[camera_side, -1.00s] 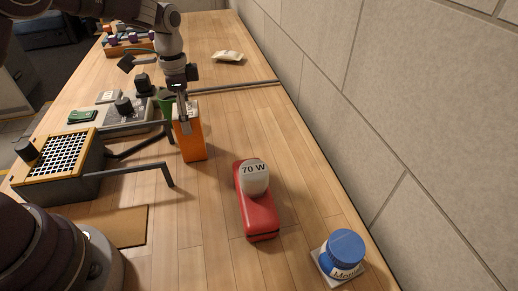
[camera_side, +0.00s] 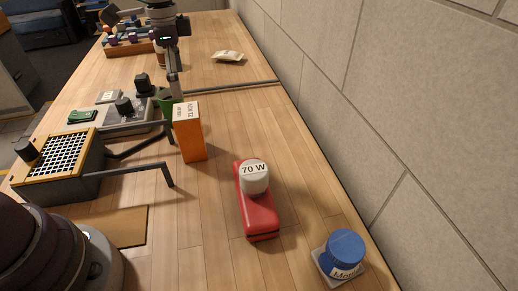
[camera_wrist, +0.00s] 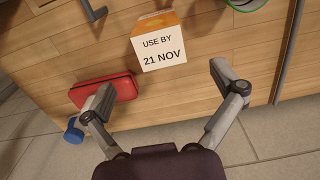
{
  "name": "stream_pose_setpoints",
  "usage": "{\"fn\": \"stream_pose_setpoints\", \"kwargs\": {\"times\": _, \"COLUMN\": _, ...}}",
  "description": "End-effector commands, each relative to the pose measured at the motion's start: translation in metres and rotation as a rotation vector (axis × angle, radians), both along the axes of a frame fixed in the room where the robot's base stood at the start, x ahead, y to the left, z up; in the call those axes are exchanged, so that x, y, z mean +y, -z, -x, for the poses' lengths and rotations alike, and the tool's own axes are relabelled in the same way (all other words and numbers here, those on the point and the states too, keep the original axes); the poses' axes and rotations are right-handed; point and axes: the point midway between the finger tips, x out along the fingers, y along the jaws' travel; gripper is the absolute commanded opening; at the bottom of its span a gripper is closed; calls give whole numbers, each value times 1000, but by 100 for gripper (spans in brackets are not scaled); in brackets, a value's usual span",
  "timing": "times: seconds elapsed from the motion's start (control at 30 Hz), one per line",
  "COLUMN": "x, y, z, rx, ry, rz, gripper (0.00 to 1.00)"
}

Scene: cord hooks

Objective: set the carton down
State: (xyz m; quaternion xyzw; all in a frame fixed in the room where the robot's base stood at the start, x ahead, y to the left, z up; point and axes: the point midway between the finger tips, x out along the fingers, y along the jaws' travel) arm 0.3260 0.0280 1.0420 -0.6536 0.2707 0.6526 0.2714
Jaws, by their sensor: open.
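The orange carton (camera_side: 191,137) with a white top stands upright on the wooden table in the side view. In the wrist view the carton (camera_wrist: 160,50) shows its white face reading "USE BY 21 NOV". My gripper (camera_side: 174,90) is above and behind the carton in the side view, apart from it. In the wrist view my gripper (camera_wrist: 160,87) has its two fingers spread wide with nothing between them, and the carton lies beyond the fingertips.
A red case (camera_side: 257,213) with a white "70 W" piece (camera_side: 254,178) on it and a blue-lidded jar (camera_side: 345,252) stand nearer the front. A yellow-topped grid box (camera_side: 58,158) with dark hooked bars is at left. A green cup (camera_side: 165,107) stands close behind the carton.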

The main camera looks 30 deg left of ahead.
Motion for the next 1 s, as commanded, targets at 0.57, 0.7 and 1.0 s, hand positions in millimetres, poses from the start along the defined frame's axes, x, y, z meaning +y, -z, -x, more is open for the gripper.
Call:
{"fn": "stream_pose_setpoints", "kwargs": {"times": 0.57, "x": -15, "y": -87, "z": 59, "rx": -200, "ry": -309, "rz": 23, "gripper": 93}}
{"fn": "stream_pose_setpoints", "kwargs": {"times": 0.7, "x": -23, "y": -85, "z": 109, "rx": -333, "ry": -522, "rz": 83, "gripper": 93}}
{"fn": "stream_pose_setpoints", "kwargs": {"times": 1.0, "x": -28, "y": -53, "z": 160, "rx": -466, "ry": -766, "rz": 194, "gripper": 93}}
